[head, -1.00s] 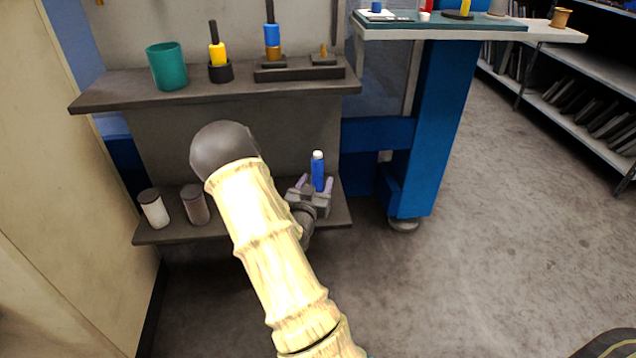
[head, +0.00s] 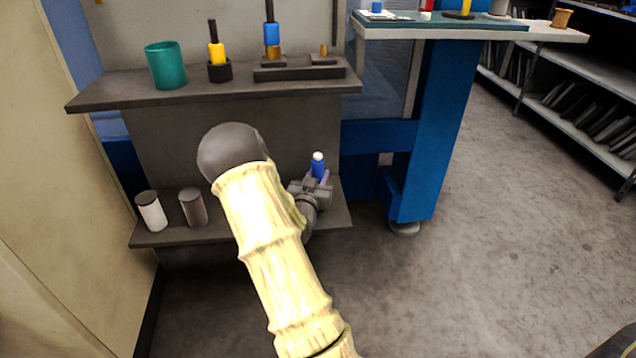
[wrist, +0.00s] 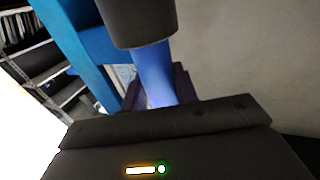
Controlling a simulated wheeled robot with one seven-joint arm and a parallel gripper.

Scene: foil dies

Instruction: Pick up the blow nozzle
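The blow nozzle (head: 317,170), as I take it, is a slim blue piece with a round white tip, low by the right end of the lower shelf. My gripper (head: 318,181) is around it, with a purplish finger close on its right side. In the wrist view the blue body (wrist: 156,78) sits between my fingers (wrist: 158,88), with a wide dark cylindrical end nearer the camera. The fingers look closed against the blue body. The nozzle leans, its tip toward the head camera. My gripper hides its lower part in the head view, so I cannot tell whether it touches the shelf.
The lower shelf (head: 165,237) holds a white canister (head: 151,213) and a grey-brown one (head: 193,208) to the left. The upper shelf (head: 120,90) overhangs, with a teal cup (head: 165,66). A blue post (head: 432,140) stands right; open floor lies beyond.

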